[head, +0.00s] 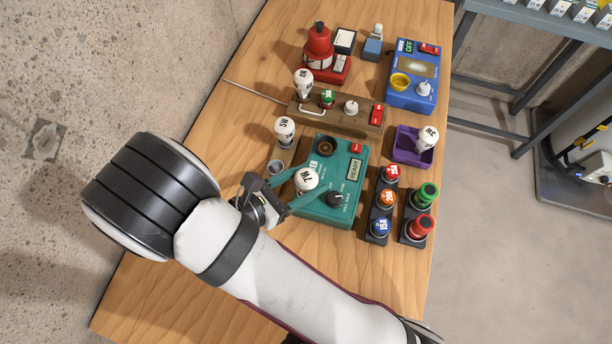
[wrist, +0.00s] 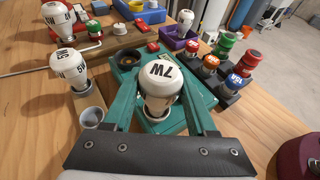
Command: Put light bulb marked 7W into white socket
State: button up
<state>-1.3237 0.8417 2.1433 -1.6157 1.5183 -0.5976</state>
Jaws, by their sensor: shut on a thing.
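The light bulb marked 7W (head: 306,179) is white and round, and its mark shows clearly in the wrist view (wrist: 160,76). My gripper (head: 290,195) is shut on it, with teal fingers on either side of its lower part. It is above the teal tester box; the base is mostly hidden, so I cannot tell whether it touches anything. A pale grey-white round cup (wrist: 91,116) stands empty to the left of the bulb, also seen in the head view (head: 276,167). I cannot tell whether this is the white socket.
The teal box (head: 318,213) has an empty dark socket (head: 325,146). Another bulb (head: 284,130) stands behind the cup. Front table is clear.

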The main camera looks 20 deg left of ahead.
jog(key=o, duration=1.1)
jog(key=v, duration=1.1)
